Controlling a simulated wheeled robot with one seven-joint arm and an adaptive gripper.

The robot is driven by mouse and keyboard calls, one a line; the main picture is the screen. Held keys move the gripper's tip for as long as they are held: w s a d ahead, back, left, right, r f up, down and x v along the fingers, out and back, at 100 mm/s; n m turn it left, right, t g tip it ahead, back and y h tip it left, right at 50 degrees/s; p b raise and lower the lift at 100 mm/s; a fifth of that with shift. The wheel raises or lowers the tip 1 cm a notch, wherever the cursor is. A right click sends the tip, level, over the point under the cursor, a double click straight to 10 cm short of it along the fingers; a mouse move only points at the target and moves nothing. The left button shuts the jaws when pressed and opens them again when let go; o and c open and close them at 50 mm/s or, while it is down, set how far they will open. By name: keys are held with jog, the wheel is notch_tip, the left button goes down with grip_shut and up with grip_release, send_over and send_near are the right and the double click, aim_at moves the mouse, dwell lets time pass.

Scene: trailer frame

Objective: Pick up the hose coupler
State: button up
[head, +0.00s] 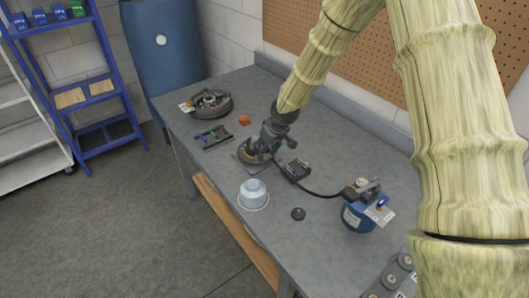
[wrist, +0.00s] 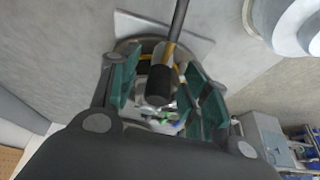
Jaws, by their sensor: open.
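The hose coupler (wrist: 159,84), a dark cylinder with a brass-coloured band on the end of a black hose, shows in the middle of the wrist view. My gripper (wrist: 163,95) is open, with a green-padded finger on either side of the coupler. Whether the pads touch it I cannot tell. In the head view my gripper (head: 256,152) is low over the workbench, at a round brownish part on a flat grey plate (head: 238,164). There the coupler is hidden or too small to make out. The black hose (head: 324,194) runs right from the gripper area.
On the grey workbench (head: 330,240) stand a pale domed part (head: 254,194), a black puck (head: 298,214), a dark box (head: 297,171) and a blue canister (head: 355,216) with metal fittings. A brake drum (head: 210,104), an orange piece (head: 244,120) and a dark rack (head: 213,138) are further left.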

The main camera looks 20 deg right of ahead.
jog(key=shift+f, duration=0.1)
jog(key=shift+c, duration=0.7)
grip_shut()
jog(key=shift+w+r+b, duration=0.1)
jog(key=shift+r+b, duration=0.25)
jog(key=shift+r, duration=0.2)
notch_tip(320, 180, up, 3)
jog(key=shift+f+b, duration=0.2)
jog(key=shift+b, duration=0.45)
jog(key=s+a+r, duration=0.1)
jog(key=s+r, duration=0.1)
jog(key=s, duration=0.6)
jog(key=s+a+r+b, duration=0.1)
jog(key=s+r, duration=0.1)
jog(key=s, duration=0.6)
jog(key=shift+a+r, duration=0.35)
jog(key=shift+a, duration=0.05)
